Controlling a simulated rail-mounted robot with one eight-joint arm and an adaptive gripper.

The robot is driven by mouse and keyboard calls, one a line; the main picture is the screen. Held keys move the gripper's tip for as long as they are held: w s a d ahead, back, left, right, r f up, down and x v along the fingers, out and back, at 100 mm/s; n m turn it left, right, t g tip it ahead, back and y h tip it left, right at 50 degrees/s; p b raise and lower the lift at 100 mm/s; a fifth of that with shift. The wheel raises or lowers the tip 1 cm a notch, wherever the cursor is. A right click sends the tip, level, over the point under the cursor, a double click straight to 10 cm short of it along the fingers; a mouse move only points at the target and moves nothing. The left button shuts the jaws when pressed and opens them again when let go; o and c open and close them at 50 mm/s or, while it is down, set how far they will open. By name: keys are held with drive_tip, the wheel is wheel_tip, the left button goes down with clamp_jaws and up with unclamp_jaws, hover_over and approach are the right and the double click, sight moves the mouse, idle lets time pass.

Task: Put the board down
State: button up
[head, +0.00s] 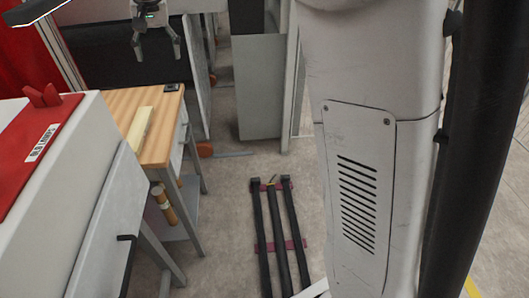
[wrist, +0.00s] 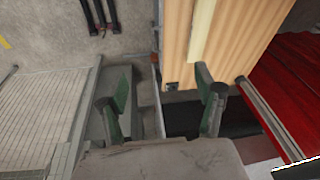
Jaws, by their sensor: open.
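The pale yellow board (head: 140,131) lies on the wooden top of a small table (head: 164,139), along its left side. In the wrist view the same board (wrist: 201,30) runs along the tabletop (wrist: 232,45). My gripper (head: 157,56) is open and empty in the head view, above and beyond the far end of the table. In the wrist view its two fingers (wrist: 158,88) are spread apart with nothing between them. The board is apart from the fingers.
A white machine with a red top (head: 35,150) stands close to the table's left. A small dark object (head: 172,87) lies at the table's far corner. Grey cabinets (head: 258,85) stand behind. Black bars (head: 279,235) lie on the floor, with clear floor around them.

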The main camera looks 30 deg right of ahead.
drive_tip(key=s+d+n+t, duration=0.1)
drive_tip(key=s+d, duration=0.3)
drive_tip(key=s, duration=0.7)
drive_tip(key=s+d+t, duration=0.1)
drive_tip(key=s+d, duration=0.4)
drive_tip(key=s, duration=0.6)
drive_tip(key=s+d+f+t, duration=0.1)
drive_tip(key=s+f, duration=0.4)
drive_tip(key=s, duration=0.3)
drive_tip(key=s+d+f+n+t, duration=0.1)
drive_tip(key=s+d+f, duration=0.1)
drive_tip(key=s+f, duration=0.3)
drive_tip(key=s, duration=0.2)
drive_tip(key=shift+s+d+h, duration=0.15)
drive_tip(key=shift+s+h, duration=0.15)
drive_tip(key=shift+s, duration=0.05)
drive_tip(key=shift+f, duration=0.1)
drive_tip(key=shift+f, duration=0.1)
